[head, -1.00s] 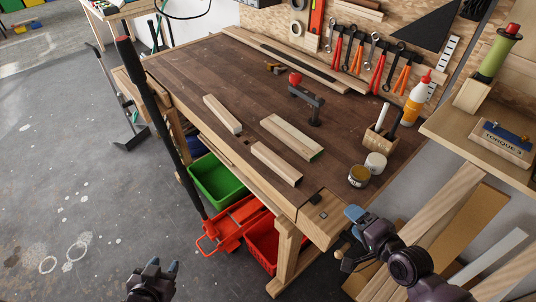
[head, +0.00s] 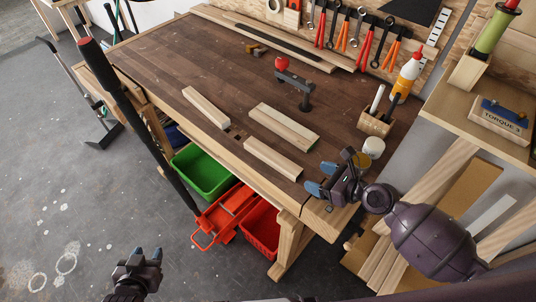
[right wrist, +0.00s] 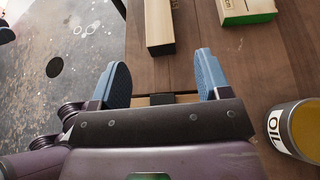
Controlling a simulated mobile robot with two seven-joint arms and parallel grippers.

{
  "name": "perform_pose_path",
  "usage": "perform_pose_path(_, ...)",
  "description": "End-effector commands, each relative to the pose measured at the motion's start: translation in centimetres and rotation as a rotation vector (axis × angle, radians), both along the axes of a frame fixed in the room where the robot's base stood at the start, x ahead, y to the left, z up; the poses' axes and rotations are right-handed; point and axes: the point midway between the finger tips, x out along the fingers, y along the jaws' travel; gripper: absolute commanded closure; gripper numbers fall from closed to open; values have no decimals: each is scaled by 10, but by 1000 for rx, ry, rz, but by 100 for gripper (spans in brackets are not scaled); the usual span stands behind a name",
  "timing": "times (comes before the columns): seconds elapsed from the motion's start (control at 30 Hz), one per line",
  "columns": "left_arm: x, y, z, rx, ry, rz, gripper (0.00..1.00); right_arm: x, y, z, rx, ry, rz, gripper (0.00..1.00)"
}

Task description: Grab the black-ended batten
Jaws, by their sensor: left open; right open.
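The black-ended batten (right wrist: 158,22) is a pale wooden bar with a dark end face. In the right wrist view that end lies just ahead of my right gripper (right wrist: 161,62), roughly between its blue fingers and apart from them. In the head view this batten (head: 272,158) lies along the bench's front edge, its near end close to my open, empty right gripper (head: 315,178). A wider green-ended batten (head: 284,123) lies behind it and shows in the right wrist view (right wrist: 245,10). A third batten (head: 206,107) lies further left. My left gripper (head: 147,253) is open and empty, off the bench.
An oil tin (right wrist: 301,132) stands right of my right gripper, beside a white-topped jar (head: 374,147). A red-knobbed clamp (head: 292,82) stands behind the battens. Green (head: 203,175) and red (head: 262,228) bins are below the bench front. The bench's left part is clear.

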Motion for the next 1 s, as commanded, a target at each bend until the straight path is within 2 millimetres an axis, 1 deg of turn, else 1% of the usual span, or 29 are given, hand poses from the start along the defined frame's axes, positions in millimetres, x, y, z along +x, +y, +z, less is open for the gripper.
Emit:
perform_pose_path(0.1, 0, -2, -6, -4, -3, 1, 57, 12, 13, -8, 2, -2, 1, 30)
perform_pose_path(0.23, 2, -3, -9, -6, -9, 1, 57, 23, 25, -15, 1, -3, 1, 30)
perform_pose_path(0.47, 6, -4, -6, -6, -25, -1, 57, 32, 35, -20, -1, -3, 1, 30)
perform_pose_path(0.8, 10, -4, -27, -4, -27, -4, 57, 57, 62, -35, -2, -3, 2, 30)
perform_pose_path(1.0, 14, -4, -27, -3, -34, -6, 57, 63, 69, -37, -3, -3, 1, 30)
